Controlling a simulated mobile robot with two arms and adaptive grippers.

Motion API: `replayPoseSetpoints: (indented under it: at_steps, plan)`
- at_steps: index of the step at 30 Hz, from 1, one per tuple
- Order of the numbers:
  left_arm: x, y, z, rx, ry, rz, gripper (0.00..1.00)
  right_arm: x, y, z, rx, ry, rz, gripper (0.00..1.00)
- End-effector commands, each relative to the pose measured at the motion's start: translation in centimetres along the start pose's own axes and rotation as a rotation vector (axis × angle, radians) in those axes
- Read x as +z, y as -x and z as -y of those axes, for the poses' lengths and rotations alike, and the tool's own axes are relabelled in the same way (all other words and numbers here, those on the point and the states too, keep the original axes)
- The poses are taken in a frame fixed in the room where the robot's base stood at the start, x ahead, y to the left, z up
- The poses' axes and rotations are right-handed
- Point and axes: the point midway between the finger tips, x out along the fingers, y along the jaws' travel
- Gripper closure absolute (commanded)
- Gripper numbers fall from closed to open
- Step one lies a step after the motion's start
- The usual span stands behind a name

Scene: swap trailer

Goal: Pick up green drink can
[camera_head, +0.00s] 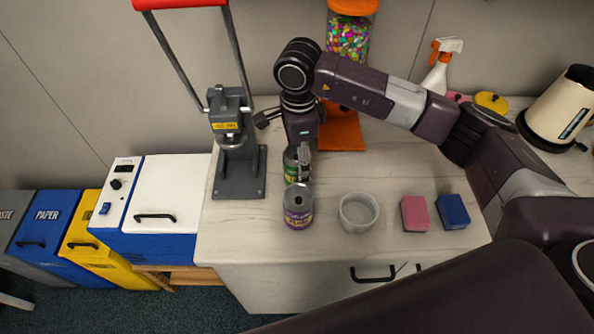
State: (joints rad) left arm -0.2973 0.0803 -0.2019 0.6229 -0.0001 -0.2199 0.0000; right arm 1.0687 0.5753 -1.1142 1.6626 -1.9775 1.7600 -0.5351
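The green drink can (290,168) stands on the white marbled counter, behind a purple can. Its upper part is partly covered by my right gripper. My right gripper (302,158) comes in from the right and points down at the green can. One finger shows against the can's right side; whether it touches is not clear. The other fingertip is not clearly visible, so I cannot tell whether the gripper is closed on the can. The can appears upright. My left gripper is out of view.
The purple can (298,208) stands just in front, with a clear bowl (359,213) to its right. A pink sponge (415,214) and blue sponge (453,212) lie farther right. A lever press (239,170) is left; a candy dispenser (342,136) is behind.

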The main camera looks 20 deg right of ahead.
Motion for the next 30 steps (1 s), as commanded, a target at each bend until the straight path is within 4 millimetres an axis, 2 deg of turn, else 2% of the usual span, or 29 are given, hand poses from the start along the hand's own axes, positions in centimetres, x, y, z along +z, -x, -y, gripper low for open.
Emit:
replayPoseSetpoints:
  at_steps: [2, 6, 15, 30]
  plan:
    - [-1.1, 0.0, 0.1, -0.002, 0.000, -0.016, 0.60, 0.0, -0.1, 0.0, 0.000, 0.001, 0.001, 0.33]
    - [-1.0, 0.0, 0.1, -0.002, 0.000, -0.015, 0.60, 0.0, -0.1, 0.0, 0.000, 0.001, 0.000, 0.33]
    - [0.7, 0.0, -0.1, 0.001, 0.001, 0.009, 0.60, 0.0, -0.1, 0.0, 0.000, 0.000, 0.000, 0.66]
    - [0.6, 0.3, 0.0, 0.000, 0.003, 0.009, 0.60, 0.0, 0.5, 0.1, -0.001, 0.000, 0.001, 0.66]
